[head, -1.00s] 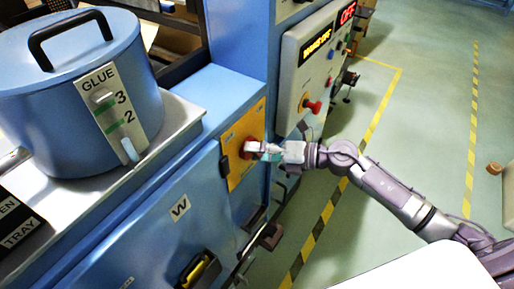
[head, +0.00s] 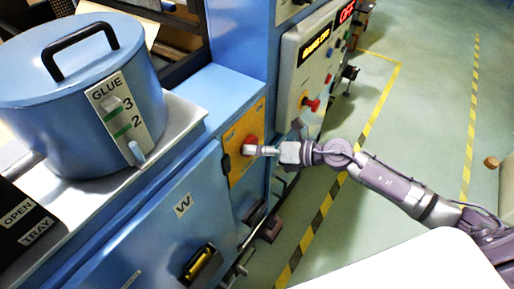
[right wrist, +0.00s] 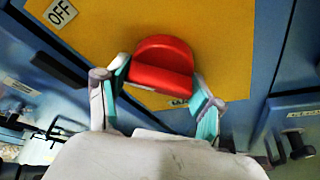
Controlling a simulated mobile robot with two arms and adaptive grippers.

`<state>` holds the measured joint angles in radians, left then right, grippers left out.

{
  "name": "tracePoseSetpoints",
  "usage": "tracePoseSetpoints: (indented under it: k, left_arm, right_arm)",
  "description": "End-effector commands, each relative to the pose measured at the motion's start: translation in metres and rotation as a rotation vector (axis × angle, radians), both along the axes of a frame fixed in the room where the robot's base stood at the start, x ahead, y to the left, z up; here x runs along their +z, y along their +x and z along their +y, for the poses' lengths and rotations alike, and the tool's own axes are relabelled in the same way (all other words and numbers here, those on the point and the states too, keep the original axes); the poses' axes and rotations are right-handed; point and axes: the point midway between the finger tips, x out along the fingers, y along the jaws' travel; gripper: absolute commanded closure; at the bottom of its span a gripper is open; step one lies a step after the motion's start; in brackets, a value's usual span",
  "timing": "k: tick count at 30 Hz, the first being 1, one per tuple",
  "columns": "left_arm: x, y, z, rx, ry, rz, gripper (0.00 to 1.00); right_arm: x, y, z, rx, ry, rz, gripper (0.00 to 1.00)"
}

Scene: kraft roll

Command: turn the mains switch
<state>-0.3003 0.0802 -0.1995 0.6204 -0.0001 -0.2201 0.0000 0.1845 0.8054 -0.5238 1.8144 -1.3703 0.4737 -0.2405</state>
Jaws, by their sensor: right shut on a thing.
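The mains switch is a red knob (head: 249,146) on a yellow plate (head: 237,160) on the blue cabinet's front. In the right wrist view the red knob (right wrist: 162,66) has a raised grip bar, with an "OFF" label (right wrist: 60,13) on the plate to its upper left. My right gripper (head: 257,150) reaches it from the right and is shut on the knob. In the right wrist view its teal-padded fingers (right wrist: 158,92) stand on either side of the knob. My left gripper is not in view.
A blue glue pot (head: 78,95) stands on the cabinet at left. Dark handles jut out below the plate. Floor at right is mostly clear.

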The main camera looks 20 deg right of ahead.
Motion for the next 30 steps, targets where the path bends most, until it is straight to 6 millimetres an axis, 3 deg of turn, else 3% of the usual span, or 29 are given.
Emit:
tracePoseSetpoints:
  k: [4,5,9,20,26,30]
  left_arm:
    - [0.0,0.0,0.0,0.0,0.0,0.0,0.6]
    - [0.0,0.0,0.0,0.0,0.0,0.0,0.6]
    - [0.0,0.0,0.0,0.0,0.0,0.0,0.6]
    - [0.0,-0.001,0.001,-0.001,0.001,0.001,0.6]
    - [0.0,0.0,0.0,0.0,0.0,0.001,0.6]
    - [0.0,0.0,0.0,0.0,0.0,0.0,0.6]
  right_arm:
    - [-0.003,-0.002,0.0,0.004,-0.005,0.004,0.68]
    - [-0.003,-0.002,0.0,0.004,-0.005,0.004,0.29]
    - [-0.002,-0.001,0.0,0.003,-0.003,0.002,0.08]
    - [0.0,-0.002,-0.003,0.0,-0.002,0.002,0.08]
    - [0.006,-0.018,-0.025,0.0,-0.006,0.004,0.08]
    - [0.014,-0.037,-0.05,0.001,-0.007,0.006,0.08]
